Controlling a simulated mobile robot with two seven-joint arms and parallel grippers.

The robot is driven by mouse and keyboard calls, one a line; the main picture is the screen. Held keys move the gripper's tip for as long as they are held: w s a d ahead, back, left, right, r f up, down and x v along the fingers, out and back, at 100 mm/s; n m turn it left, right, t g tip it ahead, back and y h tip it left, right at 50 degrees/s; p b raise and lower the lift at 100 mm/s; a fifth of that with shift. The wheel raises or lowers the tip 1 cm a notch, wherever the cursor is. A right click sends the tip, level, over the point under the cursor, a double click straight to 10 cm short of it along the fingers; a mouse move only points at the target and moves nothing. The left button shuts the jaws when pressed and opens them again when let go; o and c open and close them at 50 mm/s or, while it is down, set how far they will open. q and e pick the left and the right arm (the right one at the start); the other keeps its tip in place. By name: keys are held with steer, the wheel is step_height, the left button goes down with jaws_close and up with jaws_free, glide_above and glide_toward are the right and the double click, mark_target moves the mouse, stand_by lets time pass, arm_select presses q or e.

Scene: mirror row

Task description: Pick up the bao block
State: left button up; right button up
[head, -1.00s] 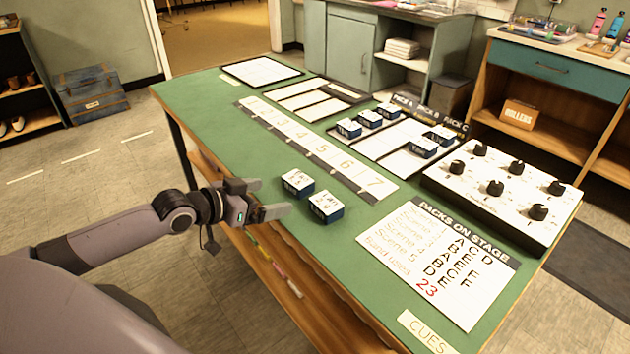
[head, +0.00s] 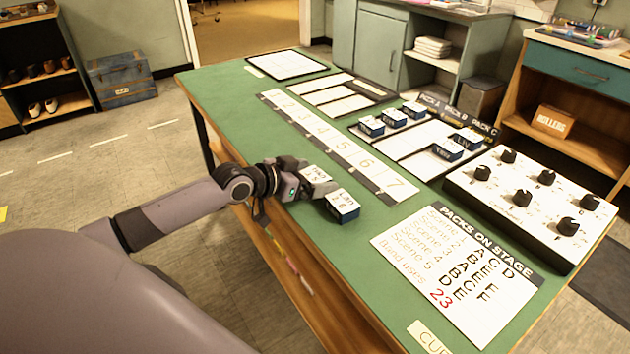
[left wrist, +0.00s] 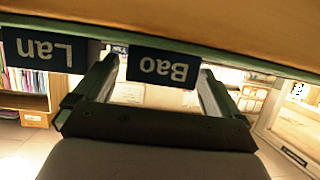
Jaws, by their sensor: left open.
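The bao block (head: 316,173), dark blue with a white top, sits near the front edge of the green table. In the left wrist view its face (left wrist: 163,67) reads "Bao", upside down. My left gripper (head: 311,181) is open, its fingers on either side of the bao block, with gaps showing in the left wrist view (left wrist: 156,80). The near finger lies between the bao block and the Lan block (head: 342,207), and partly hides the bao block in the head view. The Lan label (left wrist: 44,50) also shows in the left wrist view. My right gripper is not in view.
A numbered strip (head: 343,150) lies behind the two blocks. Several other blocks stand on the pack board (head: 410,140). A knob panel (head: 500,210) and a "Packs on stage" sheet (head: 440,265) are to the right. Green table (head: 250,130) is clear left of the blocks.

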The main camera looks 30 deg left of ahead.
arm_select(q)
steer(key=shift+w+d+f, duration=0.15)
steer(key=shift+w+f, duration=0.05)
steer(key=shift+w, duration=0.3)
steer(key=c, duration=1.1)
steer(key=shift+o, duration=0.2)
steer(key=shift+r, duration=0.15)
